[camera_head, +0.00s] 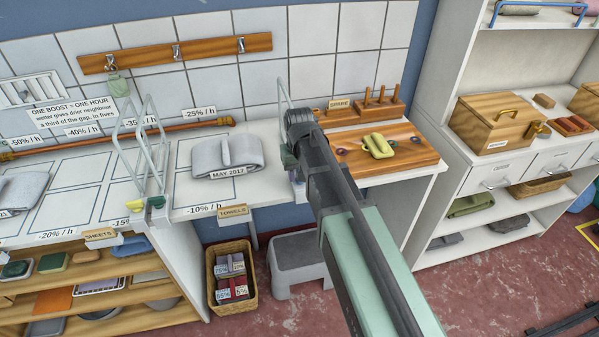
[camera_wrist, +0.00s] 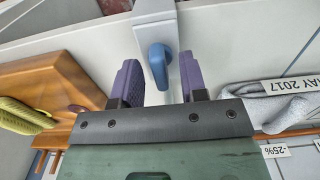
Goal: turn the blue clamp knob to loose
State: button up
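The blue clamp knob (camera_wrist: 158,62) shows in the wrist view, upright on a pale grey clamp (camera_wrist: 154,18) at the table's edge. My gripper (camera_wrist: 159,66) is open, with one purple finger on each side of the knob. Gaps show between the knob and both fingers, so I see no contact. How deep the knob sits between the fingers I cannot tell. In the head view my arm covers the blue knob and most of my gripper (camera_head: 290,160).
A grey folded towel (camera_head: 222,155) lies left of my arm and a wooden board (camera_head: 405,152) with a yellow-green item (camera_head: 378,146) lies right. Wire frames stand at both sides of the towel. Another clamp with a yellow knob (camera_head: 135,204) is at left. A grey stool (camera_head: 297,250) stands below.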

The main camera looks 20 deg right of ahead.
notch_tip(320, 180, up, 11)
jog(key=p, duration=1)
jog(key=shift+p, duration=0.4)
jog(key=shift+f, duration=0.1)
jog(key=s, duration=1.5)
jog(key=shift+s, duration=0.35)
